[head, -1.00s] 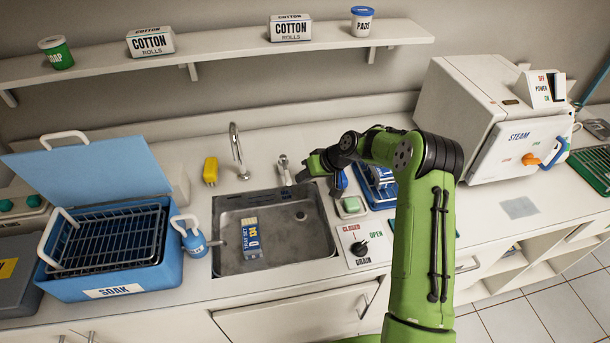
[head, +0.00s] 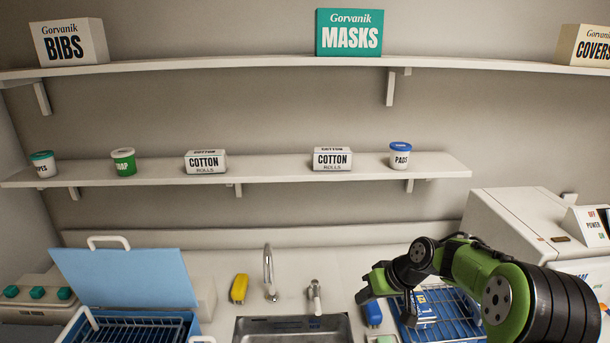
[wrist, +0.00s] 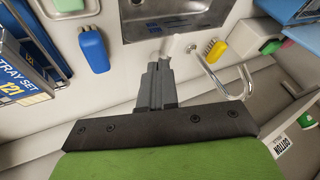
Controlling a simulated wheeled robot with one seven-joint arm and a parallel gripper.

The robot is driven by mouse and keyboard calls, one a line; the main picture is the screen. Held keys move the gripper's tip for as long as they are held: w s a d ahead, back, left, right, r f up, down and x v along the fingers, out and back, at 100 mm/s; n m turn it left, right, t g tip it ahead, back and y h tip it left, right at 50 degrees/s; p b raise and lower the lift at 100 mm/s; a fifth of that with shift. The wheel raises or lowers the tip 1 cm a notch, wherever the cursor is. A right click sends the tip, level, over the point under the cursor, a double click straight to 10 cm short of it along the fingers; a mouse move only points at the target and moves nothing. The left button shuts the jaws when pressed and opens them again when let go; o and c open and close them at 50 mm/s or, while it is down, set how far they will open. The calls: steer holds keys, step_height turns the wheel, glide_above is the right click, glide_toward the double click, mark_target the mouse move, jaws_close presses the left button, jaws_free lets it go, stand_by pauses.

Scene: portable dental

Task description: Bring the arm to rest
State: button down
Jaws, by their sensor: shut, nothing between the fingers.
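My green arm with its black joints reaches in from the lower right in the head view. My gripper (head: 366,284) is shut and empty, held in the air above the counter to the right of the faucet. In the wrist view the grey fingers of my gripper (wrist: 158,68) are together and point toward the sink edge. Nothing is between or touching the fingers in that view.
The sink (head: 292,328) lies below left of my gripper, with a tall faucet (head: 269,270) behind it. A blue rack (head: 447,312) with a packet stands beneath my arm. The steam machine (head: 520,225) is at right. Shelves (head: 270,172) run along the wall.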

steer(key=s+a+r+h, duration=0.3)
steer(key=s+r, duration=0.5)
steer(key=s, duration=0.2)
steer(key=s+d+r+m+t+h, duration=0.1)
steer(key=s+r+m+h, duration=0.1)
steer(key=s, duration=2)
steer(key=shift+s+d+r+m+t+h, duration=0.15)
steer(key=shift+r+m+t+h, duration=0.15)
steer(key=shift+r+m, duration=0.3)
